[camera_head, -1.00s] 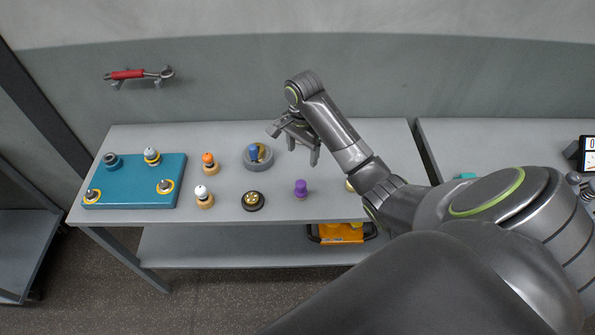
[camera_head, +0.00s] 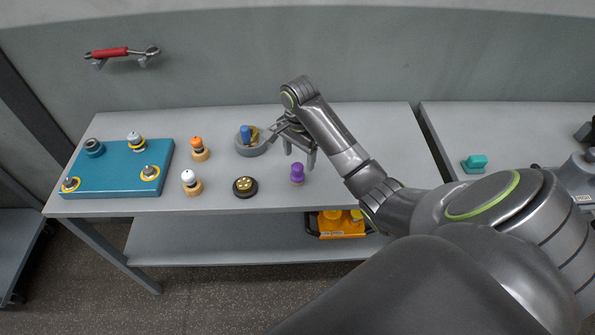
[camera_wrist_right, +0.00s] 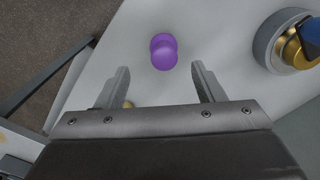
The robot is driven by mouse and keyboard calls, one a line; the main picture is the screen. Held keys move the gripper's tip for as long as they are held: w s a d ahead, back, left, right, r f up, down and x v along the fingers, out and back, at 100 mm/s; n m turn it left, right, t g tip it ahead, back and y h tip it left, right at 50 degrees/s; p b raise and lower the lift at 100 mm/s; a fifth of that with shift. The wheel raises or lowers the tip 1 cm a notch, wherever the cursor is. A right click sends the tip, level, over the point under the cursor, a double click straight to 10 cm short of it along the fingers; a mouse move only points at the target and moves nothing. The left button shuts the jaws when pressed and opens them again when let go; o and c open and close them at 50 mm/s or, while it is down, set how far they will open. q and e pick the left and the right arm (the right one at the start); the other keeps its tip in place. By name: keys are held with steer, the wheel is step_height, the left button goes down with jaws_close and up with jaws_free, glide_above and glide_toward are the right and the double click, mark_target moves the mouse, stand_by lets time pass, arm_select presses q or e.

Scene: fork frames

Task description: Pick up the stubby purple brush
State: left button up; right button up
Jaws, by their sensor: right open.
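The stubby purple brush (camera_head: 297,173) stands upright on the grey table, right of the round black piece. In the right wrist view the purple brush (camera_wrist_right: 163,51) shows from above, ahead of the fingertips and roughly centred between them. My right gripper (camera_head: 299,160) is open and empty, above the table just behind the brush. In the right wrist view its two fingers (camera_wrist_right: 160,78) are spread apart with nothing between them. My left gripper is not in view.
A grey ring holder (camera_head: 251,150) with a blue-topped piece stands behind left of the brush. A black round piece (camera_head: 245,187), small knobbed pieces (camera_head: 191,181) and a teal board (camera_head: 112,180) lie further left. The table's front edge is close.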

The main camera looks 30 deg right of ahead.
mark_target(297, 165)
steer(key=shift+w+f+b, duration=0.1)
steer(key=shift+f+b, duration=1.3)
steer(key=shift+f, duration=0.35)
step_height(297, 165, down, 3)
steer(key=shift+w+a+f+b, duration=0.1)
steer(key=shift+w+a+b, duration=0.05)
steer(key=shift+b, duration=0.3)
steer(key=shift+f, duration=0.4)
steer(key=shift+c, duration=0.4)
steer(key=c, duration=1)
